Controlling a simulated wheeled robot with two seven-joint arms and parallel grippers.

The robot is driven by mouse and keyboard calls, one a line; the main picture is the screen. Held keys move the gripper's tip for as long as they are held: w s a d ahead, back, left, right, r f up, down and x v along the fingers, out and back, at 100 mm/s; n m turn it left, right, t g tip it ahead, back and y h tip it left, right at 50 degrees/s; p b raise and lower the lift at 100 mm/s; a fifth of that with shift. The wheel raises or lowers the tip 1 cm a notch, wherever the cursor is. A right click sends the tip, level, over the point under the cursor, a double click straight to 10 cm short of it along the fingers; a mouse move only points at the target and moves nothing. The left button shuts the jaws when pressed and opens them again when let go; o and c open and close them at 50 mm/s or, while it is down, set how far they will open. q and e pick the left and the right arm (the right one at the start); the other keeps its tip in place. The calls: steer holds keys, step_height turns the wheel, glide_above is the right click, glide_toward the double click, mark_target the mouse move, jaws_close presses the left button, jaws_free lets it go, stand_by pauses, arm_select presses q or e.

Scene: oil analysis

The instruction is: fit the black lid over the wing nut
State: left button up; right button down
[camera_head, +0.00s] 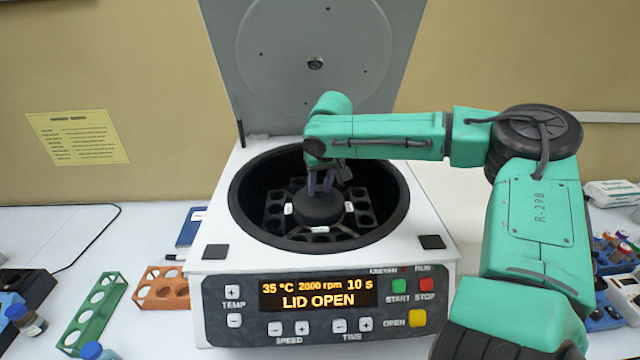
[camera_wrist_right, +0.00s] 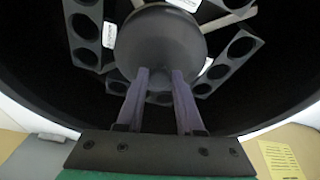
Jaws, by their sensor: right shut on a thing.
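The black lid (camera_head: 318,208) is a round dark disc at the centre of the centrifuge rotor, inside the open bowl. In the right wrist view the lid (camera_wrist_right: 160,45) is a smooth dark dome in front of the fingers. My right gripper (camera_head: 322,184) reaches down into the bowl from above and is shut on the lid, its two fingertips (camera_wrist_right: 160,82) at the lid's near side. The wing nut is hidden, and I cannot tell whether the lid is seated. My left gripper is not in view.
The centrifuge (camera_head: 215,230) has its grey cover (camera_head: 290,25) raised behind my right arm. Its bowl wall (camera_head: 240,190) surrounds the gripper. A green rack (camera_head: 92,312) and an orange rack (camera_head: 160,288) stand left. Blue racks with tubes (camera_head: 612,275) stand right.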

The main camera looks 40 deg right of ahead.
steer(key=shift+r, duration=0.1)
stand_by(0.6)
steer(key=shift+f, duration=0.25)
stand_by(1.0)
jaws_free()
stand_by(0.3)
steer(key=shift+r, duration=3.5)
jaws_close()
